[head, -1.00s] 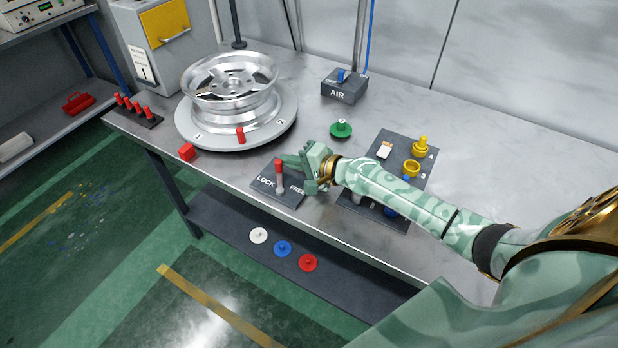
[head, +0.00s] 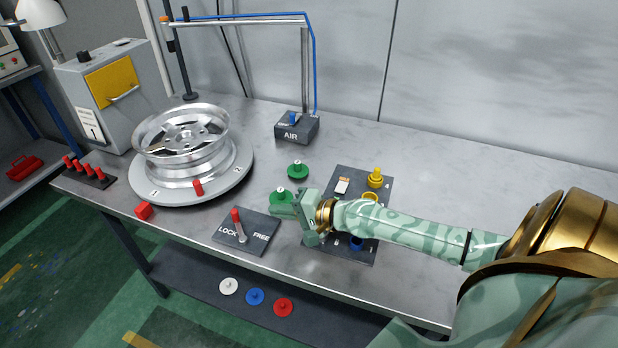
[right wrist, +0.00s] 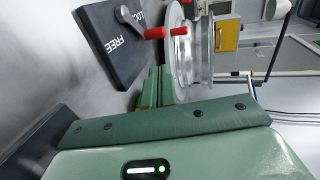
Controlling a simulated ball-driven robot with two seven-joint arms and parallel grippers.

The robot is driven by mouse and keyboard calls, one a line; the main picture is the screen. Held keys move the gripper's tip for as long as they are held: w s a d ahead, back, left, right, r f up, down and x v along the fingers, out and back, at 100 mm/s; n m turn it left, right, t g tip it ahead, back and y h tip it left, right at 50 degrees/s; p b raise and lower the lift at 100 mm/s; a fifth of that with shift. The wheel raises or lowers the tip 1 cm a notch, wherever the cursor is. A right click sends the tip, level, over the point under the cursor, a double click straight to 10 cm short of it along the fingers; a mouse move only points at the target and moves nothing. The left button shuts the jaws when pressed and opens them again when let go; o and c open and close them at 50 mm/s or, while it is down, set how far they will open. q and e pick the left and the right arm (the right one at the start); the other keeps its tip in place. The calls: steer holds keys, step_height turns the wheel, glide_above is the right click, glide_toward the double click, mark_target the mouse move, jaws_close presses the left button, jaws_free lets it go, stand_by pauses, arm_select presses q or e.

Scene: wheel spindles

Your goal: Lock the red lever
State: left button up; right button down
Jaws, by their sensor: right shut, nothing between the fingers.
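The red lever (head: 236,217) stands on a dark plate (head: 252,222) near the table's front edge, with LOCK printed left and FREE right. It leans slightly left and away, between the two words. Its red handle (right wrist: 154,33) also shows in the right wrist view, beyond the fingers. My right gripper (head: 283,206) is shut and empty, to the right of the lever and apart from it, above the FREE side of the plate. My left gripper is not in view.
A silver wheel (head: 182,140) sits on a turntable left of the plate. An AIR box (head: 297,128) and a green knob (head: 297,169) stand behind. A dark panel with yellow knobs (head: 375,178) is beneath my arm. The right tabletop is clear.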

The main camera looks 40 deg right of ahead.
steer(key=v, duration=0.2)
steer(key=b+v, duration=0.1)
steer(key=v, duration=0.1)
steer(key=b+v, duration=0.1)
steer(key=v, duration=0.1)
steer(key=shift+s+d+f, duration=0.2)
steer(key=shift+s, duration=0.05)
steer(key=shift+s+d+r, duration=0.2)
steer(key=shift+s+r, duration=0.2)
steer(key=shift+s, duration=0.05)
steer(key=shift+s+f, duration=0.1)
